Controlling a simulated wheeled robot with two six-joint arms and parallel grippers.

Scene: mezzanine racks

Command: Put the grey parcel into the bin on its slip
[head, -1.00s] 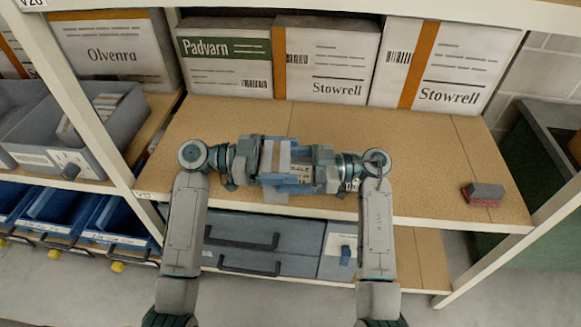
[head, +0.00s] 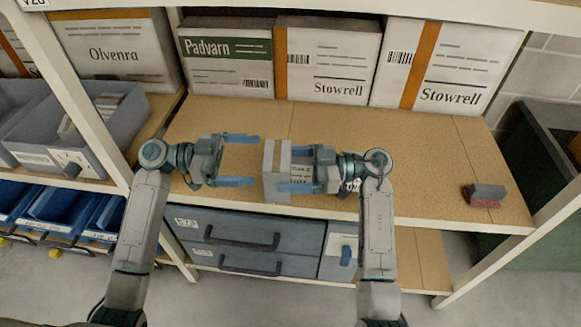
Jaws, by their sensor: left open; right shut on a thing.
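The grey parcel (head: 277,172) has a tan tape strip and a white slip (head: 302,174) with printing too small to read. It is upright, in front of the wooden shelf (head: 432,165). My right gripper (head: 300,170) is shut on it from the right side. My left gripper (head: 240,160) is open and empty, to the left of the parcel, its fingers pointing at it with a gap between. I cannot tell which bin the slip names.
A grey bin (head: 98,155) with white items stands on the left rack. Blue bins (head: 60,212) sit below it. Large Padvarn (head: 226,62) and Stowrell (head: 330,62) boxes line the shelf's back. Grey drawers (head: 230,240) are underneath. A small red-and-grey block (head: 484,194) lies at right.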

